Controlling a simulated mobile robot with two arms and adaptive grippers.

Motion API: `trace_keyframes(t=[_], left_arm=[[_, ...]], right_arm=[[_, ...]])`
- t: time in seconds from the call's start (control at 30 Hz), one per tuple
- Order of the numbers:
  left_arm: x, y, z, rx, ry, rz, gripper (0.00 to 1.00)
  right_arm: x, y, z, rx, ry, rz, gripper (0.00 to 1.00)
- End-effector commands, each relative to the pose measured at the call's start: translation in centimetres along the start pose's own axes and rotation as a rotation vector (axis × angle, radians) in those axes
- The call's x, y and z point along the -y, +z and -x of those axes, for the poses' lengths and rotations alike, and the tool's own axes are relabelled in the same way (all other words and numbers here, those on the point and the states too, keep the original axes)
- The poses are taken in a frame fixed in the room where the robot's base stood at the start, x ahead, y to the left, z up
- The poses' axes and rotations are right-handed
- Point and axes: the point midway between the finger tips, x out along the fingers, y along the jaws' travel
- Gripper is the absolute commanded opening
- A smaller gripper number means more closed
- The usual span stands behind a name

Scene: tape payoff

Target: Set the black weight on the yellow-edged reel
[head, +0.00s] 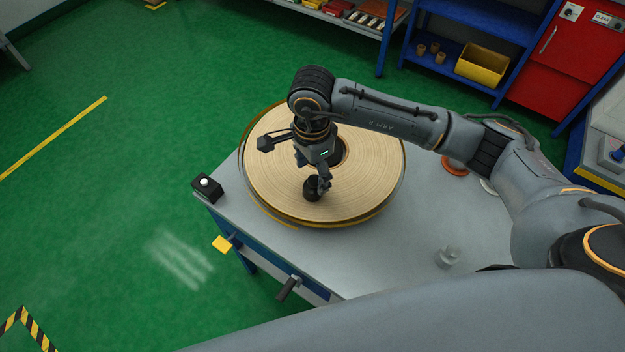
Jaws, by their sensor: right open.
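The yellow-edged reel (365,192) lies flat on the grey table, a wide disc of pale wound tape with a dark hole at its middle. The black weight (311,190) stands upright on the tape face, on the near side of the hole. My right gripper (318,186) points down over the reel with its fingers at the weight. It is open, with the fingers beside the weight's top; whether they touch it is too small to tell. My left gripper is not in view.
The table (400,255) has a black box with a white button (206,186) at its left corner. A clear knobbed piece (448,257) stands at the near right. An orange disc (454,167) lies behind my right arm. Blue shelving (470,55) stands at the back.

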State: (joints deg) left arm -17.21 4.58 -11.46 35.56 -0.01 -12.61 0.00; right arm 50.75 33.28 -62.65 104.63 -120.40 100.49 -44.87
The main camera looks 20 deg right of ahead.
Motion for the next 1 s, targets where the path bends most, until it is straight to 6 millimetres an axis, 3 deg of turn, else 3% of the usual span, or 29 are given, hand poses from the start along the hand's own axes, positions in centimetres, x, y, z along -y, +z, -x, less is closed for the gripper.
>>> trace_keyframes(t=[0.2, 0.4, 1.0], left_arm=[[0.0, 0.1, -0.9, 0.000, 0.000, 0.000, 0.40], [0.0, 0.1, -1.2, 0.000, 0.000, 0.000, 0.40], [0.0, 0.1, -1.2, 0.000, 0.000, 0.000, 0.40]], right_arm=[[0.1, -0.1, 4.6, -0.002, -0.005, 0.001, 0.67], [0.0, 0.0, 7.1, -0.001, -0.002, 0.000, 0.67], [0.0, 0.0, 7.7, 0.000, 0.000, 0.000, 0.67]])
